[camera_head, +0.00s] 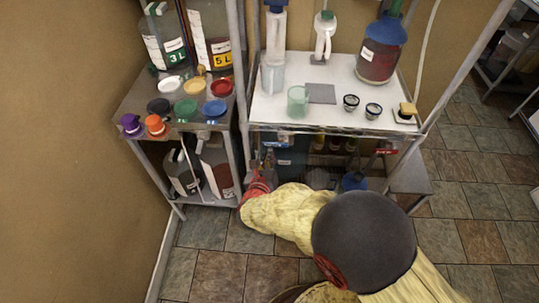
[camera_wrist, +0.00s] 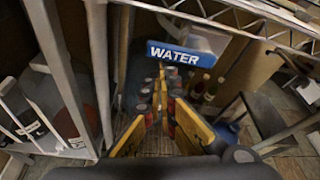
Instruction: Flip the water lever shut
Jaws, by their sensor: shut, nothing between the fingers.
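A blue plate with white WATER lettering (camera_wrist: 178,54) shows in the upper middle of the wrist view, under the shelf. I cannot tell whether it is the lever itself or a label on it. My gripper (camera_wrist: 162,95) has yellow fingers, shut and empty, pointing towards the plate from below in the picture. I cannot tell whether the fingertips touch it. In the head view my gripper (camera_head: 268,163) reaches in under the front of the white-topped shelf, and the lever cannot be made out there.
The white shelf top (camera_head: 338,95) holds a green cup (camera_head: 298,101), small jars and a blue-topped jug (camera_head: 381,50). The left rack carries coloured lids (camera_head: 186,110) above and dark jugs below. Several bottles (camera_wrist: 205,92) stand under the shelf.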

